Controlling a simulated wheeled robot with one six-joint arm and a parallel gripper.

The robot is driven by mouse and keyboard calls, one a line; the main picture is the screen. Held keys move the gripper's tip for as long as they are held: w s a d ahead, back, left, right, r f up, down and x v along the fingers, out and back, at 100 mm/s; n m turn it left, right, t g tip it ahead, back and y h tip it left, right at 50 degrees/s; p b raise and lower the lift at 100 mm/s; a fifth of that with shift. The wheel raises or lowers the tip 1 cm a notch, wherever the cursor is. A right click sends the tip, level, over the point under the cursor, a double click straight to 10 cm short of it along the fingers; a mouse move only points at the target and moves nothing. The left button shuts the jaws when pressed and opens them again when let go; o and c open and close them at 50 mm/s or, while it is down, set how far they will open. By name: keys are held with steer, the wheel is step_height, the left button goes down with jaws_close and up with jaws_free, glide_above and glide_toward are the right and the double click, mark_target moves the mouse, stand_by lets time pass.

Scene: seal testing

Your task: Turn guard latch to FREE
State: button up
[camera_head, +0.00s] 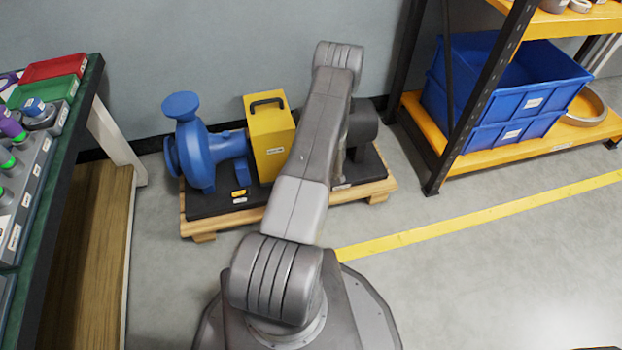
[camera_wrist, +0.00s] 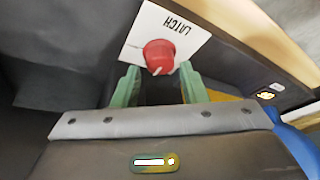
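A red latch knob (camera_wrist: 159,54) stands on a white plate (camera_wrist: 185,47) marked LATCH, upside down in the wrist view. A small pale mark shows on the knob's near edge. My gripper (camera_wrist: 160,70) has its two green fingers apart, one on each side of the knob's near edge, with small gaps and nothing held. I cannot tell whether the fingertips reach the knob's depth. In the head view the yellow guard (camera_head: 266,140) with a black handle sits on the pump skid; my arm hides the latch and gripper there. No FREE marking is readable.
A blue pump (camera_head: 200,155) stands left of the guard on a wooden pallet (camera_head: 250,215). A bench (camera_head: 68,120) with controls and trays is at the left. A shelf with blue crates (camera_head: 500,90) stands at the right.

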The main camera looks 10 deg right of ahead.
steer(key=shift+x, duration=1.05)
steer(key=c, duration=0.7)
steer(key=shift+a+m+b, duration=0.1)
steer(key=shift+m+b, duration=0.2)
steer(key=shift+b, duration=0.15)
steer(key=shift+f+m+t+h+b, duration=0.15)
steer(key=shift+m+t+h+b, duration=0.3)
steer(key=shift+m+b, duration=0.6)
steer(key=m+h+b, duration=0.1)
steer(key=m+b, duration=0.1)
steer(key=m, duration=0.1)
steer(key=shift+a, duration=0.15)
steer(key=shift+s+m+h+b, duration=0.1)
steer(key=shift+m+h+b, duration=0.45)
steer(key=shift+m+b, duration=0.65)
steer(key=shift+m+h, duration=0.4)
steer(key=shift+m, duration=0.65)
steer(key=shift+r, duration=0.2)
